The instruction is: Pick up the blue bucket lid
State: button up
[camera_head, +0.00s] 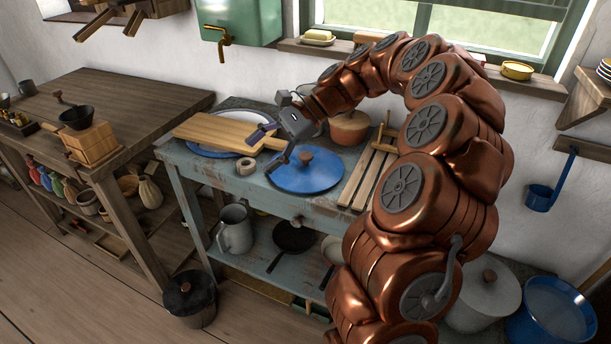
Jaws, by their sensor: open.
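One finger reaches towards the wooden board and the other hangs over the lid's left edge. I see nothing between the fingers. Whether the lower finger touches the lid, I cannot tell.
A wooden board (222,131) lies across a blue-rimmed plate (190,150) left of the lid. A slatted wooden rack (366,178) and a lidded clay pot (348,129) stand to the right and behind. A blue bucket (548,312) stands lower right.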

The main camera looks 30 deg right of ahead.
jog(key=w+d+f+m+t+b, duration=0.2)
jog(key=w+d+f+m, duration=0.15)
jog(key=d, duration=0.55)
jog(key=m+t+b, duration=0.2)
jog(key=m+t, duration=0.2)
jog(key=m, duration=0.2)
send_near(306, 159)
jog(key=w, duration=0.1)
jog(key=w+a+f, duration=0.1)
jog(key=w, duration=0.1)
jog(key=shift+a+f, duration=0.1)
jog(key=shift+f, duration=0.15)
jog(key=shift+w+f, duration=0.1)
jog(key=shift+f, duration=0.05)
jog(key=shift+g, duration=0.3)
jog(key=shift+x, duration=3.65)
jog(key=shift+w+d+f, duration=0.1)
jog(key=shift+w+d, duration=0.05)
jog(key=shift+d, duration=0.05)
jog(key=shift+c, duration=0.4)
grip_shut()
